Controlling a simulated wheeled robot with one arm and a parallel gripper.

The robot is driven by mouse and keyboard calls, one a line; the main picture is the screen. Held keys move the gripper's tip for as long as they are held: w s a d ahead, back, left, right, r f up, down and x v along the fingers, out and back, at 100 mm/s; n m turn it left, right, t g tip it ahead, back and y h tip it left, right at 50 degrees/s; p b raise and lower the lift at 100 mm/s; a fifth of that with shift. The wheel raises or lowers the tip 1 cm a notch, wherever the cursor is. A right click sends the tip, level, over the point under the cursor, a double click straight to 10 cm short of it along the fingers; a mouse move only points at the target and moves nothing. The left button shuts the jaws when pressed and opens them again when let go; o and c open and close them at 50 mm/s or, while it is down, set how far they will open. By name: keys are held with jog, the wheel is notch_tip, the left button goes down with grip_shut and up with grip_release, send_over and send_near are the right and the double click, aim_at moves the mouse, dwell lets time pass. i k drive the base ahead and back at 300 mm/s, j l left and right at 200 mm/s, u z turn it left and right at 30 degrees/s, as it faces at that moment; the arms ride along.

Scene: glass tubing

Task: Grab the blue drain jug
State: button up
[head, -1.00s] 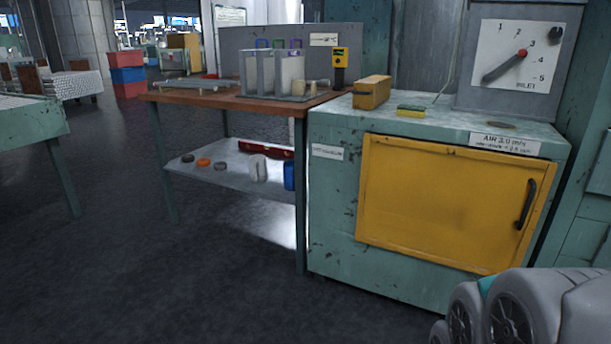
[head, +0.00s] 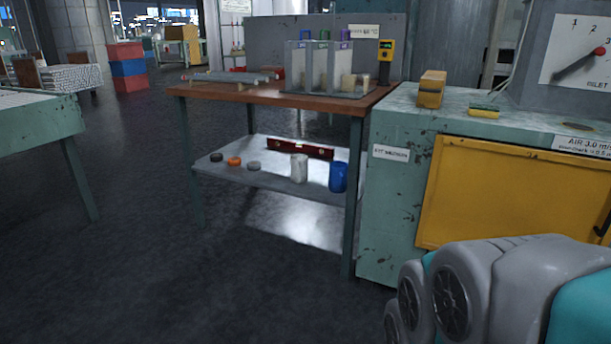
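The blue drain jug (head: 338,177) stands upright on the right end of the low metal shelf (head: 270,183) under the wooden-topped bench. The bench's front right leg stands just to the right of it. A white cylindrical container (head: 299,168) stands to its left, a little apart. Part of my own arm shows at the lower right, well in front of the cabinet and apart from the jug. My gripper itself is not in view.
A red spirit level (head: 300,149) and several small round pieces lie on the shelf. The bench top (head: 240,93) holds a divided rack. A green cabinet (head: 395,215) with a yellow door stands close on the right. The dark floor (head: 130,230) in front is clear.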

aim_at(338, 169)
jog(key=i+j+z, duration=0.15)
jog(key=i+j, duration=0.15)
jog(key=i+j+z, duration=0.1)
jog(key=i+j, duration=0.15)
jog(key=j, duration=0.15)
jog(key=i+j+z, duration=0.15)
jog(key=i+j, duration=0.15)
jog(key=i+j+z, duration=0.15)
jog(key=j, duration=0.3)
jog(key=i+j+z, duration=0.1)
jog(key=i+j, duration=0.2)
jog(key=j, duration=0.15)
jog(key=i+j+z, duration=0.15)
jog(key=j, duration=0.3)
jog(key=i+j+z, duration=0.15)
jog(key=j, duration=0.3)
jog(key=i+j+z, duration=0.1)
jog(key=i+j, duration=0.15)
jog(key=j, duration=0.25)
